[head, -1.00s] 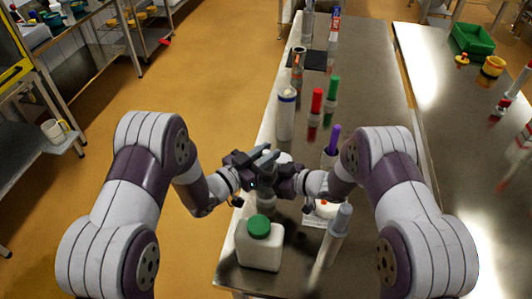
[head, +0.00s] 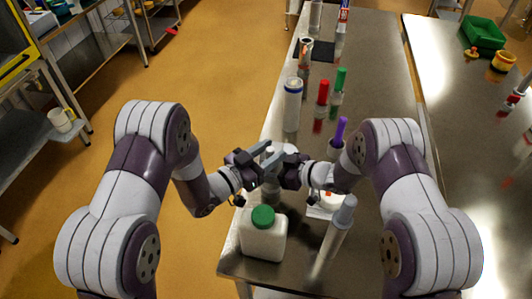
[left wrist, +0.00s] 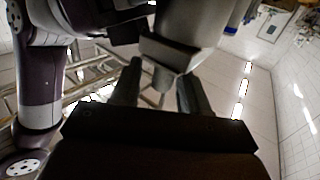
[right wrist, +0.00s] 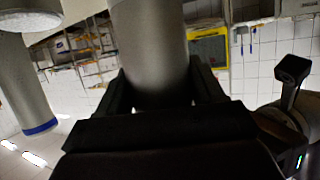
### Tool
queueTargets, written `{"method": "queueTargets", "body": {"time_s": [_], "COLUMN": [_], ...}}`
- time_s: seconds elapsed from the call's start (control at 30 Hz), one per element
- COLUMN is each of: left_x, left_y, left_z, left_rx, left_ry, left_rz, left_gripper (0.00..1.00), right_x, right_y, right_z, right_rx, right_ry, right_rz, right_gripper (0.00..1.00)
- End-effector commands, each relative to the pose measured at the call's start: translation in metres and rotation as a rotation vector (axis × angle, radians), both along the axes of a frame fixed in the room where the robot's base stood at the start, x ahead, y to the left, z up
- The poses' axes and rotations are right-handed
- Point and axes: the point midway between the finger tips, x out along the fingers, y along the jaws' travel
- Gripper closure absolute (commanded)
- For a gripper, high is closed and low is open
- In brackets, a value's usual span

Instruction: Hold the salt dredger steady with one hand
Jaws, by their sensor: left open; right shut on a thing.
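The salt dredger appears to be the grey metal cylinder (right wrist: 150,45) that stands between the fingers of my right gripper (right wrist: 160,92) in the right wrist view. My right gripper (head: 284,172) is shut on it. In the head view the two grippers meet over the near part of the table and hide most of the dredger. My left gripper (head: 264,160) is open, close beside the right one. In the left wrist view the left fingers (left wrist: 160,88) are apart, with a grey part showing beyond and between them; I cannot tell whether they touch it.
A white jug with a green cap (head: 263,235) and a tilted grey-white tube (head: 335,232) stand nearest me. A white bottle with a blue rim (head: 292,106) and red, green and purple-topped items stand farther back. The left floor (head: 210,70) is clear.

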Motion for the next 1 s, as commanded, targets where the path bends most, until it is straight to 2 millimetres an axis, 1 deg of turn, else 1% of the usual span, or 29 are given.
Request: {"method": "queueTargets", "body": {"time_s": [0.07,0.13,0.33,0.4,0.5,0.67,1.0], "left_x": [-0.004,-0.013,-0.050,-0.061,-0.072,-0.081,-0.081], "left_y": [0.006,0.017,0.057,0.068,0.080,0.087,0.087], "left_z": [0.000,0.000,0.000,0.000,0.000,0.000,0.000], "left_rx": [0.000,0.001,0.000,-0.001,0.001,0.000,0.000], "left_ry": [0.001,0.004,0.004,0.003,0.002,0.001,0.001], "left_rz": [0.003,0.004,0.007,0.007,0.005,0.001,0.000], "left_gripper": [0.55,0.55,0.55,0.55,0.55,0.55,0.55], "right_x": [0.000,0.000,-0.001,-0.001,-0.001,-0.001,0.000], "right_y": [0.000,0.000,0.001,0.001,0.001,0.000,0.000], "right_z": [0.000,0.000,0.000,0.000,0.000,0.000,0.000], "right_rx": [0.000,0.000,0.000,0.000,0.000,0.001,0.001], "right_ry": [0.000,0.000,0.001,0.001,0.001,-0.001,-0.001], "right_rz": [0.001,0.001,0.002,0.002,0.002,0.002,0.002], "right_gripper": [0.76,0.76,0.76,0.76,0.76,0.76,0.76]}}
